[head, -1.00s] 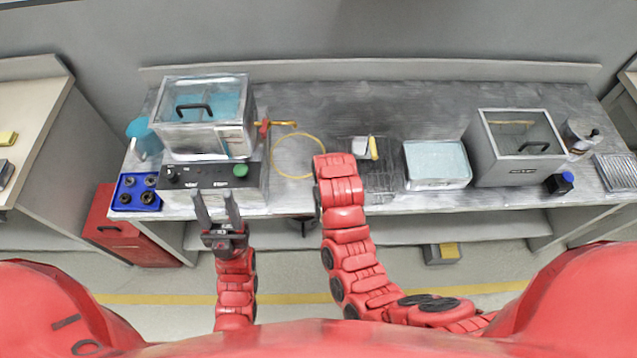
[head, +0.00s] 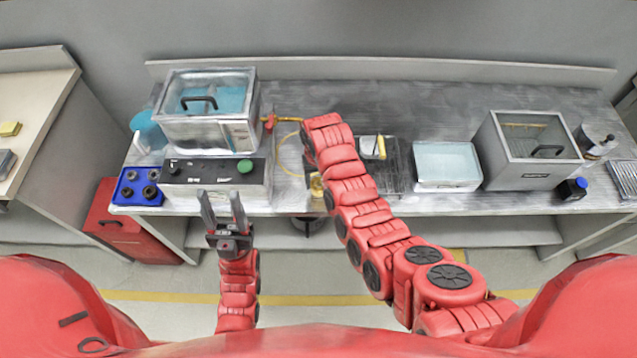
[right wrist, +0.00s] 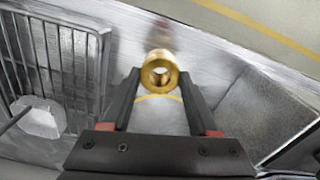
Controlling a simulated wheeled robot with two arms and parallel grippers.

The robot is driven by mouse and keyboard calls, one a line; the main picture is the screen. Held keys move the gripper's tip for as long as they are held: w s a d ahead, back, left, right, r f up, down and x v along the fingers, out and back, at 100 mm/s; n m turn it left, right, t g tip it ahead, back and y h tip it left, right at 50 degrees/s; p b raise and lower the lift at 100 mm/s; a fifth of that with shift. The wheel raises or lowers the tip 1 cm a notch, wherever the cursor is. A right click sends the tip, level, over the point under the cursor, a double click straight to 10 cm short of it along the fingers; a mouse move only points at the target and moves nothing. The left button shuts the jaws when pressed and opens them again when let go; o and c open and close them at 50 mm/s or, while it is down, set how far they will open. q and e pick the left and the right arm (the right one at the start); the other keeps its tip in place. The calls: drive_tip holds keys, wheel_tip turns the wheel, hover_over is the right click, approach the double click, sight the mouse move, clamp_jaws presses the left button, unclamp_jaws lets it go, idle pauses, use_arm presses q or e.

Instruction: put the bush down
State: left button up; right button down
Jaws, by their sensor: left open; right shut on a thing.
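The bush (right wrist: 160,56) is a short brass cylinder with a hole through it. My right gripper (right wrist: 160,82) is shut on it at the fingertips in the right wrist view. In the head view a bit of brass (head: 316,184) shows beside my right arm, near the bench's front edge, while the right gripper itself is hidden by the arm. A thin yellow ring (head: 280,161) marks the bench top, partly covered by my right arm. My left gripper (head: 220,195) is open and empty, in front of the control box.
A blue tray (head: 124,194) with black parts lies left. A wire rack (head: 394,180), a pale-topped tray (head: 447,187) and a grey lidded box (head: 530,178) stand right.

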wheel_tip(320, 180, down, 2)
drive_tip(key=shift+p, duration=0.5)
drive_tip(key=shift+f, duration=0.2)
drive_tip(key=shift+f, duration=0.1)
drive_tip(key=c, duration=0.6)
unclamp_jaws()
drive_tip(key=shift+f, duration=0.1)
drive_tip(key=o, duration=0.4)
drive_tip(key=shift+o, duration=0.2)
